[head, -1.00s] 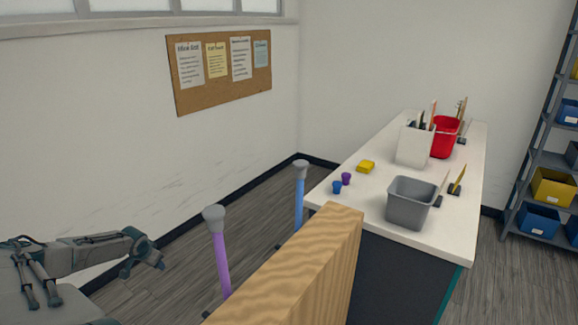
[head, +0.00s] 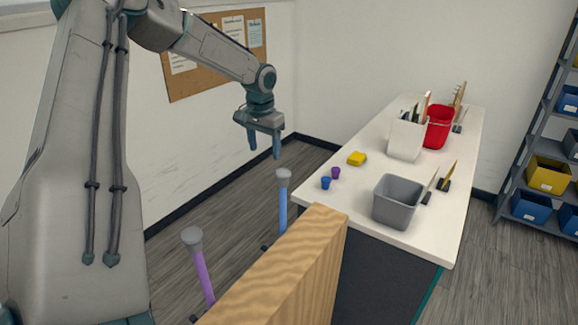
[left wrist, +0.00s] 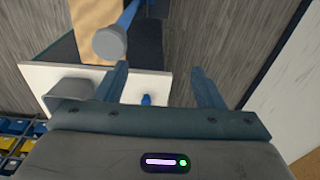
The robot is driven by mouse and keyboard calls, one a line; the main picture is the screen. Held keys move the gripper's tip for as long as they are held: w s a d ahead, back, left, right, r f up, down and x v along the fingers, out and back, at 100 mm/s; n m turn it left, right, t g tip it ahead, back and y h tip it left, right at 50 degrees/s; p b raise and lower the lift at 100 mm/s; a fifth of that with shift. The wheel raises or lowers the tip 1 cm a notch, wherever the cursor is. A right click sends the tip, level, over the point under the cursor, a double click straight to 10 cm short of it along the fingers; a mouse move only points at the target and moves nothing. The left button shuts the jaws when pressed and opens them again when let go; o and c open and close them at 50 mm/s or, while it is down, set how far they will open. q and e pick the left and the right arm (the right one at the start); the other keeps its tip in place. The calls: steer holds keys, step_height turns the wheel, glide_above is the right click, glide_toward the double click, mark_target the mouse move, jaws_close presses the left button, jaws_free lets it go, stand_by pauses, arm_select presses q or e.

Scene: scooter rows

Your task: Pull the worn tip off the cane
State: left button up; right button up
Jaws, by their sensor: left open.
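Two canes stand upright, each with a grey tip at its top end. The purple cane (head: 204,278) with its grey tip (head: 191,239) is nearer, and the blue cane (head: 283,212) with its grey tip (head: 283,177) is farther. My left gripper (head: 265,153) is open and empty, pointing down, above and a little left of the blue cane's tip. A blue cap (head: 326,183) and a purple cap (head: 336,172) sit on the white table. My right gripper is not in view.
A wooden panel (head: 290,270) stands right of the canes. The white table (head: 400,190) holds a grey bin (head: 397,202), a yellow block (head: 357,159), a white holder (head: 405,140) and a red bin (head: 438,127). A shelf (head: 515,170) stands at the right.

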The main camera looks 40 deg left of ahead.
mark_target(283, 172)
arm_select(q)
steer(key=shift+g, duration=0.6)
steer(key=d, duration=0.2)
steer(key=d+r, duration=0.1)
steer(key=d, duration=0.1)
steer(key=d+r, duration=0.1)
steer(key=d, duration=0.1)
steer(key=shift+w+d+p, duration=0.3)
steer(key=shift+w+d, duration=0.05)
steer(key=shift+d, duration=0.05)
steer(key=shift+a, duration=0.1)
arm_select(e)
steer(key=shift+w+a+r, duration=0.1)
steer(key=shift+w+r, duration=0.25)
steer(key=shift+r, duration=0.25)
arm_select(q)
steer(key=shift+s+a, duration=0.15)
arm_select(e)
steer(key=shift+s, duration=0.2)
arm_select(q)
steer(key=shift+f, duration=0.1)
